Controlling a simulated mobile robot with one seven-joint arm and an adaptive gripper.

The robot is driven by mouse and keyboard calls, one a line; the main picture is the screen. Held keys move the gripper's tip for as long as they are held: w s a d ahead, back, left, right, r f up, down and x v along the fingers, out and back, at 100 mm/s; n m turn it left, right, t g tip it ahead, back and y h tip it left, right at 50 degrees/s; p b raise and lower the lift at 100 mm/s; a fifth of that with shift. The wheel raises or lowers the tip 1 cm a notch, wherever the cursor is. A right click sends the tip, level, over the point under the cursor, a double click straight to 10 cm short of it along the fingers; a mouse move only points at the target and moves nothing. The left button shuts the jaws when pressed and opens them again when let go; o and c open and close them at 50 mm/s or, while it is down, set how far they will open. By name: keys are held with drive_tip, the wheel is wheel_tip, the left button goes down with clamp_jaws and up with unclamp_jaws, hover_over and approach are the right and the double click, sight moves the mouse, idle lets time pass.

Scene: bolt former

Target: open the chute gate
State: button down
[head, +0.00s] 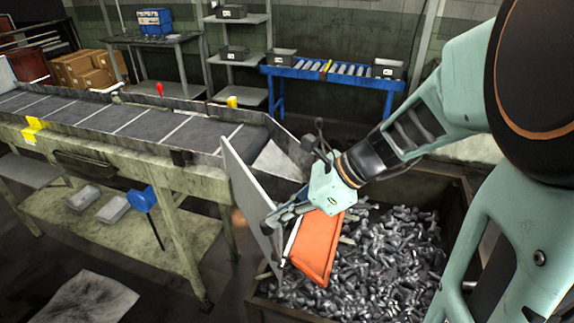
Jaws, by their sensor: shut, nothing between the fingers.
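The orange panel (318,250), which looks like the chute gate, hangs tilted at the lower end of the chute, above a bin of bolts. A pale grey side plate (248,200) of the chute stands to its left. My gripper (280,218) is shut and empty at the top left of the orange panel, close to the grey plate. I cannot tell whether it touches either. My gripper and wrist hide the panel's upper edge and part of the chute.
The bin (457,205) full of loose metal bolts (385,245) lies below. A conveyor (130,117) runs in from the left on a worn bench. A blue-headed lever (143,199) sticks out at its front. A blue roller table (332,79) stands behind.

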drive_tip(key=w+a+f, duration=0.1)
drive_tip(key=w+a, duration=0.1)
drive_tip(key=a, duration=0.3)
drive_tip(key=shift+w+a+f, duration=0.25)
drive_tip(key=shift+a, duration=0.15)
drive_tip(key=shift+r, duration=0.1)
idle(0.3)
drive_tip(key=d+r+p, duration=0.2)
drive_tip(key=d+r, duration=0.2)
drive_tip(key=r, duration=0.8)
drive_tip(key=shift+r+p, duration=0.15)
drive_tip(key=shift+p, duration=0.15)
drive_tip(key=shift+w+d, duration=0.1)
drive_tip(key=shift+d, duration=0.05)
